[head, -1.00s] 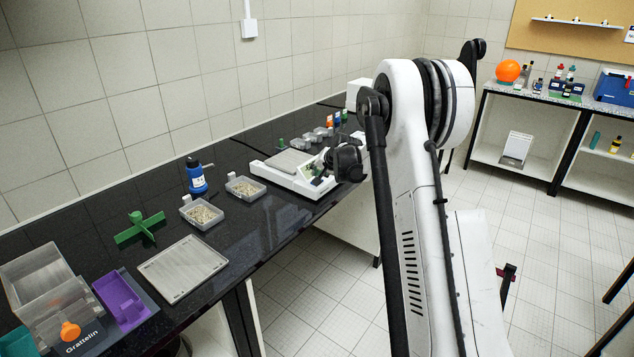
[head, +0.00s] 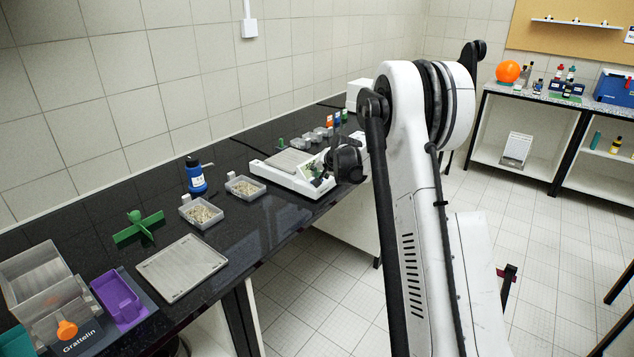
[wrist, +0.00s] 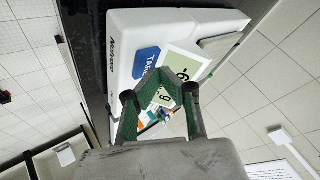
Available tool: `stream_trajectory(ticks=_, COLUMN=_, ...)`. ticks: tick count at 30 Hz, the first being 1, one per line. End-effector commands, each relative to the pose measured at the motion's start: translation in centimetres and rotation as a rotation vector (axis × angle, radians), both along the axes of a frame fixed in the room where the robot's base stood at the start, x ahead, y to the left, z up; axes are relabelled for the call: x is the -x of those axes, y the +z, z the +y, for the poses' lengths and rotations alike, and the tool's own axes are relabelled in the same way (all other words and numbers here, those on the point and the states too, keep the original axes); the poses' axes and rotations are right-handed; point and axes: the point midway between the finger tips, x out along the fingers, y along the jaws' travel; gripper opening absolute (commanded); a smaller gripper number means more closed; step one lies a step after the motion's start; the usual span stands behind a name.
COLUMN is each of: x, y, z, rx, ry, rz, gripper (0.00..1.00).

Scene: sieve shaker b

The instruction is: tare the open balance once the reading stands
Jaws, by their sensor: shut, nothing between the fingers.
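The open balance (head: 296,181) is a low white unit with a grey pan (head: 287,161) on the black bench. In the wrist view its white body (wrist: 130,28) fills the top, with a blue key marked TARE (wrist: 145,61) and a pale display (wrist: 188,62) beside it. Large dark digits show, but my fingers cover part of the reading. My gripper (wrist: 166,76) has green fingers, shut and empty, in front of the panel by the TARE key's edge and the display. I cannot tell whether they touch it. In the head view my gripper (head: 321,175) is at the balance's right end.
Two grey trays of grains (head: 201,212) (head: 245,187) and a blue-capped bottle (head: 196,175) stand left of the balance. A green cross-shaped piece (head: 138,228), a flat grey plate (head: 182,268) and a purple tray (head: 118,297) lie nearer. Small containers (head: 312,138) stand behind the balance.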

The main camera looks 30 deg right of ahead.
Motion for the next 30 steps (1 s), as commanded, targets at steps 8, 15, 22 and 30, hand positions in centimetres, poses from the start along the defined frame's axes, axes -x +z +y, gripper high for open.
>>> stream_trajectory(ticks=8, x=0.0, y=-0.13, z=0.0, rx=0.0, ry=0.0, rz=0.0, gripper=0.0)
stream_trajectory(ticks=15, x=0.0, y=-0.39, z=0.0, rx=0.0, ry=0.0, rz=0.0, gripper=0.0)
stream_trajectory(ticks=22, x=0.0, y=-0.64, z=0.01, rx=0.0, ry=0.0, rz=0.0, gripper=0.0)
stream_trajectory(ticks=30, x=0.01, y=-0.91, z=0.01, rx=0.0, ry=0.0, rz=0.0, gripper=0.0)
